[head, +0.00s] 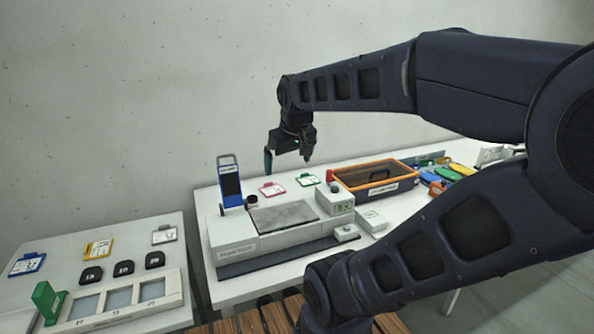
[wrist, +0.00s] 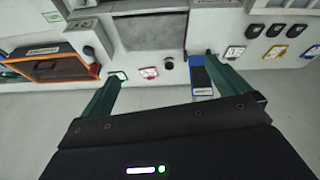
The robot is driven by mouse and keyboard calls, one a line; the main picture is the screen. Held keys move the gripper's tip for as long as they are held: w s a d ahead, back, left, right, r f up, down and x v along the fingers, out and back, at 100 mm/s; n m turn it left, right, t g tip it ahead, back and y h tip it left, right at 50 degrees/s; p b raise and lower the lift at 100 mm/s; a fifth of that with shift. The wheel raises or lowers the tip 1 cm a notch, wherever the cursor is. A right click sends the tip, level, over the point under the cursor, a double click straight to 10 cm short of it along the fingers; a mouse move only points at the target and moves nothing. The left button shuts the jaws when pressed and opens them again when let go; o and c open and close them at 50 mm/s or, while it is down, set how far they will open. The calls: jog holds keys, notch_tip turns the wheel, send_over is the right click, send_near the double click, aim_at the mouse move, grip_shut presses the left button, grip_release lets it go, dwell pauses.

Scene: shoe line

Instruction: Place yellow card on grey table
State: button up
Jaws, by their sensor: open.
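The yellow card (head: 97,249) lies flat on the pale left table (head: 140,232), between a blue card and a white card. It also shows in the wrist view (wrist: 275,52) at the right. A second pale table (head: 222,292) stands to the right; both tables look light grey to white, and I cannot tell which one is called grey. My gripper (head: 288,160) is open and empty, above the back of the right table and well to the right of the yellow card. Its two green fingers are spread in the wrist view (wrist: 152,66).
Near my gripper are a blue upright stand (head: 230,183), a red card (head: 272,189), a green card (head: 307,180) and an orange-rimmed tray (head: 375,177). A grey-plated machine (head: 283,216) fills the right table's front. Black pieces (head: 124,268) and a slotted tray lie before the yellow card.

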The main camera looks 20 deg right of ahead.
jog(key=s, duration=0.1)
jog(key=s+f+m, duration=0.1)
jog(key=s+d+m, duration=0.1)
jog(key=shift+s+f, duration=0.2)
jog(key=shift+f, duration=0.1)
